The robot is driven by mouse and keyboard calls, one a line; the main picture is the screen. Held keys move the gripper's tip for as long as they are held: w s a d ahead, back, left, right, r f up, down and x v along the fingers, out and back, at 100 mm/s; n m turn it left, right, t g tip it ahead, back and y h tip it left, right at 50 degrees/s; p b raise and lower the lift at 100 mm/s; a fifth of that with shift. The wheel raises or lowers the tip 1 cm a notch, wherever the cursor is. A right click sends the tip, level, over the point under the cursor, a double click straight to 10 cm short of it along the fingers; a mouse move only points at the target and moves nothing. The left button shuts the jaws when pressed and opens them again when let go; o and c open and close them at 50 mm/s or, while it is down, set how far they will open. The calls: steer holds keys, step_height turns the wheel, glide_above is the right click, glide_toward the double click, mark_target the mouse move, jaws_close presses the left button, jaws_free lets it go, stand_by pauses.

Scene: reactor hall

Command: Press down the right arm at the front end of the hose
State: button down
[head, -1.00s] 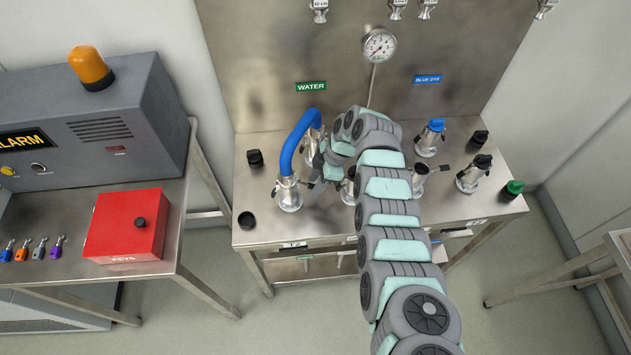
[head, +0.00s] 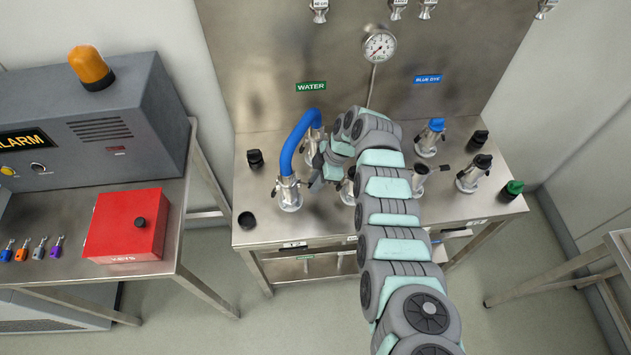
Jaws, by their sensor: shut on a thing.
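The blue hose (head: 293,138) arches between two metal couplings on the steel bench, below the green WATER label. Its front end sits in the front coupling (head: 288,194), which stands upright. My gripper (head: 314,180) is just right of this front coupling, at the height of its upper part. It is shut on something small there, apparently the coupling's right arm. The fingertips and the arm are too small and too covered to make out clearly. The hose's back end sits in the rear coupling (head: 310,146), partly behind my gripper.
Several other couplings stand on the bench (head: 262,222), one with a blue cap (head: 430,137) and one open (head: 419,178). Black caps (head: 255,159) and a green cap (head: 513,188) lie around them. A red key box (head: 127,225) and an alarm unit (head: 90,135) are at left.

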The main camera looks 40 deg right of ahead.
steer(key=shift+f+b, duration=0.5)
steer(key=shift+b, duration=0.75)
steer(key=shift+t+y+b, duration=0.4)
steer(key=shift+b, duration=0.6)
steer(key=shift+r, duration=0.2)
steer(key=c, duration=1.3)
jaws_free()
steer(key=v, duration=1)
steer(key=shift+s+d+r, duration=0.1)
steer(key=shift+d+r, duration=0.1)
steer(key=shift+r, duration=0.1)
